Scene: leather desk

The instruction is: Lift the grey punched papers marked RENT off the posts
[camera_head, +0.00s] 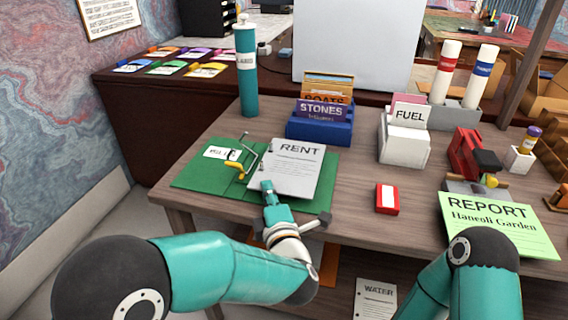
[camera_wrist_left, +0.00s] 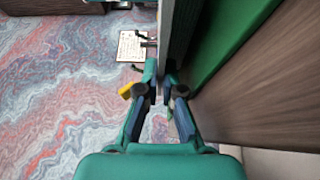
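The grey punched papers marked RENT (camera_head: 290,176) lie over the right part of an open green folder (camera_head: 193,181). Bent metal posts (camera_head: 246,147) with a yellow lever (camera_head: 236,167) stand at the papers' left edge. I cannot tell whether the posts still pass through the holes. My left gripper (camera_head: 267,187) is at the papers' near edge. In the left wrist view the papers (camera_wrist_left: 178,35) show edge-on between the fingertips (camera_wrist_left: 162,72), which look closed on them, with a dark gap towards the green folder (camera_wrist_left: 222,40). My right gripper is out of view.
A white FUEL box (camera_head: 405,143), a small red box (camera_head: 387,199) and a green REPORT sheet (camera_head: 500,228) are to the right. Bare desk lies right of the papers.

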